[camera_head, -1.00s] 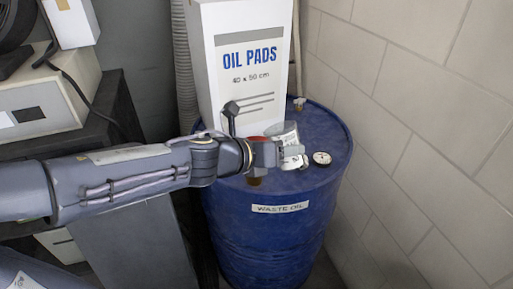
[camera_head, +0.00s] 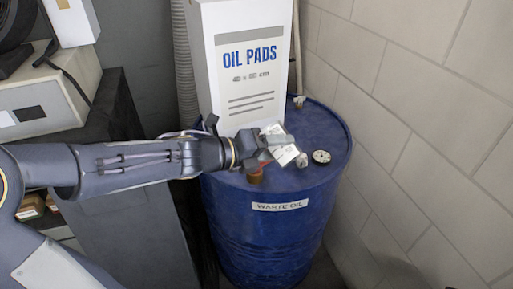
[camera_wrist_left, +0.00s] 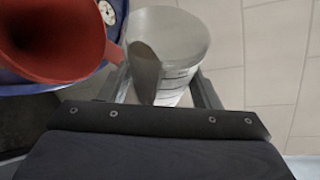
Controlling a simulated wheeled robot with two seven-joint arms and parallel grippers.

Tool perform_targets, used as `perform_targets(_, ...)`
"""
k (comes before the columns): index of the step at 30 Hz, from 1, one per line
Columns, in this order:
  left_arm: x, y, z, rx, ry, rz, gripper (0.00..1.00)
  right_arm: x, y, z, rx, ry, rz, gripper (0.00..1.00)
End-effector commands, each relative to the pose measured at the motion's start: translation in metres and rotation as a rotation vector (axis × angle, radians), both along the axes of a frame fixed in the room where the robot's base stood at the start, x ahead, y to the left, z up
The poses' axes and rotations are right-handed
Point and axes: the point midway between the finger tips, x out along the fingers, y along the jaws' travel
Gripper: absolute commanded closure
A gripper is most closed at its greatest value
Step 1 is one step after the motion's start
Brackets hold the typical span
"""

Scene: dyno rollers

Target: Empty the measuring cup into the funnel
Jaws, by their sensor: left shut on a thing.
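My left gripper (camera_head: 277,148) is shut on the measuring cup (camera_head: 288,154) above the drum top. The cup is pale with dark markings and tilted. In the left wrist view, the cup (camera_wrist_left: 185,28) sits between the two fingers, with a dark brown patch of liquid (camera_wrist_left: 146,72) inside at its lower left. The red funnel (camera_wrist_left: 62,62) is just left of the cup, its wide mouth open. Whether the cup's rim touches the funnel I cannot tell. In the head view the funnel is mostly hidden behind the gripper. My right gripper is out of view.
The blue waste oil drum (camera_head: 270,225) stands under the gripper. A white oil pads box (camera_head: 215,75) stands at its back. A round gauge (camera_head: 321,157) and small fittings sit on the drum top. A tiled wall (camera_head: 430,120) closes the right side.

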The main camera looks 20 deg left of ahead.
Motion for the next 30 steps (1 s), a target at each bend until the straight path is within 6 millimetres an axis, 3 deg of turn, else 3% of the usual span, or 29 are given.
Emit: perform_targets(30, 0.003, 0.005, 0.006, -0.185, 0.112, 0.001, 0.68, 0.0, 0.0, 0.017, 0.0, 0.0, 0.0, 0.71)
